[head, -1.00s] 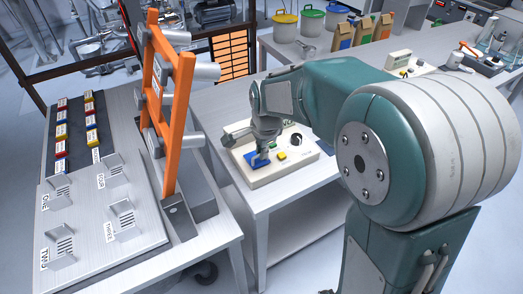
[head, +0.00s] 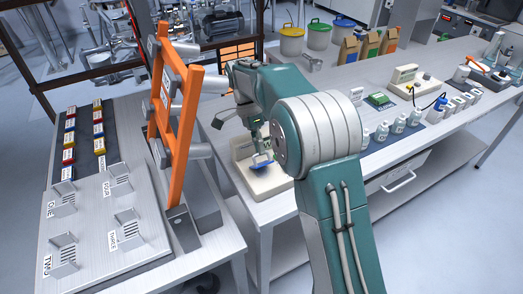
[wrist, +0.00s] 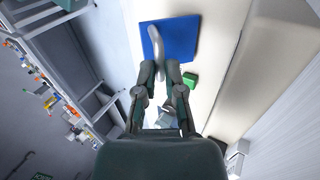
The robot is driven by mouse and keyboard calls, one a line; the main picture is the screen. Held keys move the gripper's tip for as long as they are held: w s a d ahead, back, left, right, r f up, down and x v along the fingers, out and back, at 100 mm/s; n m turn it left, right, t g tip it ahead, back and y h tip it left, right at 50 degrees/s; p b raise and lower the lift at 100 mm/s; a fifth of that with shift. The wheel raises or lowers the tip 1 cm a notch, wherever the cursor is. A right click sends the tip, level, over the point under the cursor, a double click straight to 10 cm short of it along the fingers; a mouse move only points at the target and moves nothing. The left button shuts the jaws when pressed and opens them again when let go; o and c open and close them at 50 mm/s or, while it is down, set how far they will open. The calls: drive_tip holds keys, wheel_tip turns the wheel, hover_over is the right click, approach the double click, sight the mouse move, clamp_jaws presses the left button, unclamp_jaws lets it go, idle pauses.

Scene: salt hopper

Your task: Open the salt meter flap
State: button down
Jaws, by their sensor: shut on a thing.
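The salt meter (head: 268,187) is a cream box near the front edge of the middle table in the head view. Its blue flap (head: 262,164) shows below my gripper (head: 261,153). In the wrist view the flap (wrist: 181,40) is a flat blue square with a curved grey handle (wrist: 155,42). My gripper (wrist: 161,70) is shut on the handle's near end, which lies between its fingertips. I cannot tell how far the flap is raised.
An orange upright frame (head: 172,110) stands left of the meter, close to my arm. A left bench holds a slotted metal plate (head: 95,225) and coloured blocks. Small bottles (head: 398,124) stand right of my arm. A green block (wrist: 190,80) shows beside my gripper.

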drive_tip(key=shift+w+a+f+g, duration=0.1)
drive_tip(key=shift+w+a+g, duration=0.05)
drive_tip(key=shift+w+g, duration=0.2)
idle(0.4)
drive_tip(key=c, duration=0.7)
unclamp_jaws()
drive_tip(key=shift+c, duration=0.2)
